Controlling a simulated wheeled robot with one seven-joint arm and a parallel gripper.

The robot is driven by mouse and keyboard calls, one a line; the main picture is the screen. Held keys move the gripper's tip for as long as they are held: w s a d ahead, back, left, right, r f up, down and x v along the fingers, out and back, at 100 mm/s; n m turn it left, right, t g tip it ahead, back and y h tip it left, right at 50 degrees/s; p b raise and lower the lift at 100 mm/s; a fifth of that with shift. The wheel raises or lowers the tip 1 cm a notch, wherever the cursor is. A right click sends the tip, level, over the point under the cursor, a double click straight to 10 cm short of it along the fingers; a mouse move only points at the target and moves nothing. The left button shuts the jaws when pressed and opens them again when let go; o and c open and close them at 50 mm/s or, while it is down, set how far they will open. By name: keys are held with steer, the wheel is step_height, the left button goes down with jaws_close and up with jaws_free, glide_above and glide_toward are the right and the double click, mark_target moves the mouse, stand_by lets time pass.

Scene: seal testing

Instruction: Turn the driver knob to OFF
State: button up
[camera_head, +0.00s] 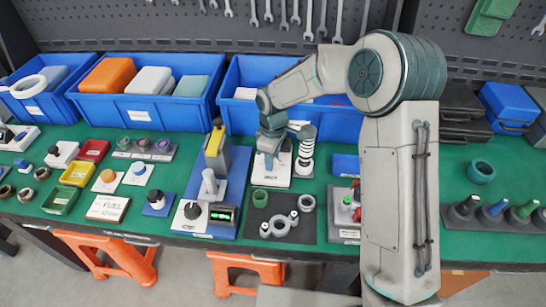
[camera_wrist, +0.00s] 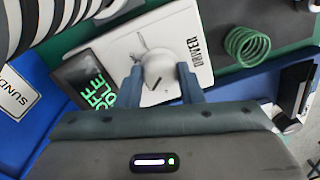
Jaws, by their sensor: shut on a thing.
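The driver knob (camera_wrist: 158,68) is a round white knob with a dark pointer mark, on a white plate (camera_wrist: 200,52) lettered DRIVER. In the wrist view my gripper (camera_wrist: 160,84) has its two blue fingers on either side of the knob, shut on it. A dark display (camera_wrist: 92,85) beside the knob shows green letters that read OFF, with a second line partly hidden by a finger. In the head view my gripper (camera_head: 269,160) points down at the white plate (camera_head: 281,182); the knob is hidden there by the gripper.
A black and white striped column (camera_head: 305,152) stands close to the right of my gripper. A green coil (camera_head: 260,198) lies in front, on a dark mat (camera_head: 285,240) with grey rings. A yellow-topped device (camera_head: 215,150) stands to the left. Blue bins (camera_head: 130,112) line the back.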

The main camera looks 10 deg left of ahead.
steer(key=shift+a+r, duration=0.1)
stand_by(0.3)
steer(key=o, duration=1)
steer(key=shift+c, duration=0.2)
step_height(320, 180, up, 14)
steer(key=shift+w+b, duration=0.3)
